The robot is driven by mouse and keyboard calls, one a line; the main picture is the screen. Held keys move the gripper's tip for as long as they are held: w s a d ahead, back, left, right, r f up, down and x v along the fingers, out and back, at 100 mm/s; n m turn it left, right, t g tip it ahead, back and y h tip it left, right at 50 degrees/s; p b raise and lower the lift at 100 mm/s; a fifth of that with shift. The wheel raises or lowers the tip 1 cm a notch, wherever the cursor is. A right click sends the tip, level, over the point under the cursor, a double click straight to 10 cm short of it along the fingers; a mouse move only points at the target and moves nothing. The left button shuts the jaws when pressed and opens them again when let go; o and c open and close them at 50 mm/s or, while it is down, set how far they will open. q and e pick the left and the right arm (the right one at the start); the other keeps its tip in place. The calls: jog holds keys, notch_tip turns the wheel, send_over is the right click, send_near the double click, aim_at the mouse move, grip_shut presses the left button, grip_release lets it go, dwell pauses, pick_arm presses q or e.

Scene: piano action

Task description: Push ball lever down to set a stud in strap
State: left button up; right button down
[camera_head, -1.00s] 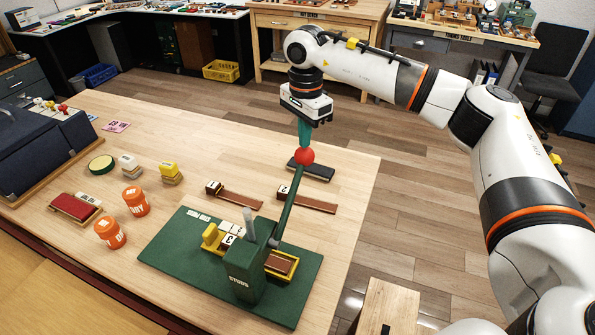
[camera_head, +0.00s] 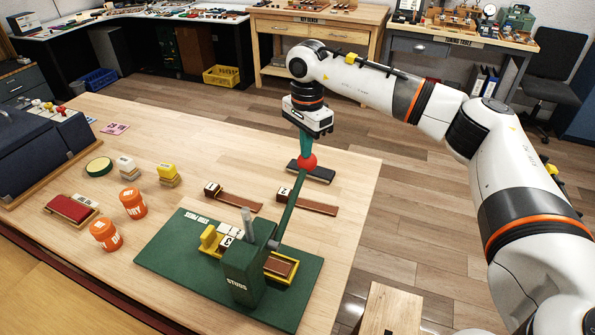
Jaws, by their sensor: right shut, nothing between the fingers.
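The green stud press (camera_head: 247,272) stands on a green base plate on the wooden table. Its green lever (camera_head: 289,208) rises at a steep tilt to a red ball (camera_head: 307,162). My right gripper (camera_head: 306,152) points down with its fingers shut, and the tips appear to touch the top of the ball. A brown strap (camera_head: 280,267) lies in the yellow holder (camera_head: 290,281) at the right of the press. The press body hides part of the strap, and I cannot see a stud in it. My left gripper is out of view.
Two more brown straps (camera_head: 241,201) (camera_head: 307,204) lie behind the press, with a dark pad (camera_head: 311,171) beyond them. Orange jars (camera_head: 133,202) (camera_head: 106,234), a red pad (camera_head: 72,208) and yellow blocks (camera_head: 168,174) stand to the left.

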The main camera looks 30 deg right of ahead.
aim_at(309, 161)
jog(key=shift+f, duration=0.1)
dwell(0.3)
jog(key=shift+w+d+f+b, duration=0.15)
jog(key=shift+d+f+b, duration=0.1)
jog(key=shift+f, duration=0.2)
jog(key=shift+w+d+f+b, duration=0.15)
jog(key=shift+f+b, duration=0.1)
jog(key=shift+f, duration=0.25)
jog(key=shift+w+d+f+b, duration=0.1)
jog(key=shift+f+b, duration=0.2)
jog(key=shift+f, duration=0.15)
jog(key=shift+w+d+f+b, duration=0.1)
jog(key=shift+f+b, duration=0.15)
jog(key=shift+f, duration=0.25)
jog(key=shift+w+d+f+b, duration=0.15)
jog(key=shift+f+b, duration=0.4)
jog(key=shift+f, duration=0.35)
jog(key=shift+d+f+b, duration=0.1)
jog(key=shift+f+b, duration=0.45)
jog(key=shift+f, duration=0.45)
